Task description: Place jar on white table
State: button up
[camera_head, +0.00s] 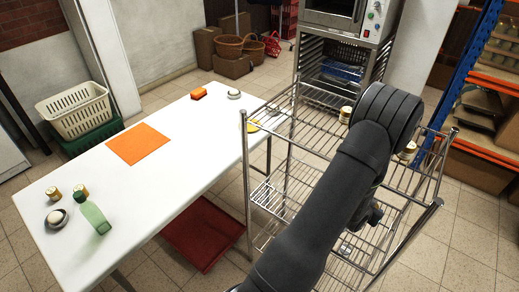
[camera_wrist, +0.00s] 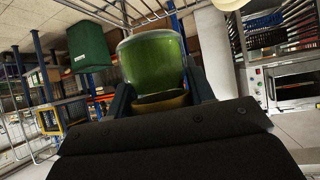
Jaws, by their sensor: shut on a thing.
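In the wrist view my gripper (camera_wrist: 160,88) is shut on a green glass jar (camera_wrist: 150,58), with a gold-brown band at its lower end between the fingers. In the head view my arm hides the gripper and this jar, over the wire rack. The white table (camera_head: 185,125) stands left of the rack, apart from my arm. Two gold-lidded jars (camera_head: 53,193) (camera_head: 81,191), a green bottle-like jar (camera_head: 95,217) and a small dark dish with a pale item (camera_head: 57,218) are at its near left end.
An orange mat (camera_head: 138,144), an orange block (camera_head: 198,93) and a small round item (camera_head: 234,94) lie on the table. The wire rack (camera_head: 247,165) has upright posts; gold lids (camera_head: 345,114) (camera_head: 408,148) show near its top. The middle right of the table is clear.

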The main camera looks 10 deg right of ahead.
jog(key=w+a+r+n+t+y, duration=0.15)
jog(key=w+a, duration=0.25)
jog(key=a, duration=0.5)
jog(key=w+a+n+t+y, duration=0.1)
jog(key=w+a+n+y, duration=0.15)
jog(key=w+a, duration=0.45)
jog(key=w+a+r+n+t+y, duration=0.1)
jog(key=w+a+n+t, duration=0.15)
jog(key=a, duration=0.85)
jog(key=a+r+n+y, duration=0.3)
jog(key=a+r+n, duration=0.1)
jog(key=a, duration=1.1)
jog(key=w+a+r+n+g+y, duration=0.1)
jog(key=a+r+n+y, duration=0.2)
jog(key=a, duration=1.2)
jog(key=a+r+n+y, duration=0.4)
jog(key=a, duration=1)
send_over(139, 203)
jog(key=shift+m, duration=0.25)
jog(key=f, duration=0.7)
jog(key=shift+d, duration=0.2)
jog(key=shift+a+f, duration=0.2)
jog(key=shift+f, duration=1.9)
jog(key=shift+f, duration=0.1)
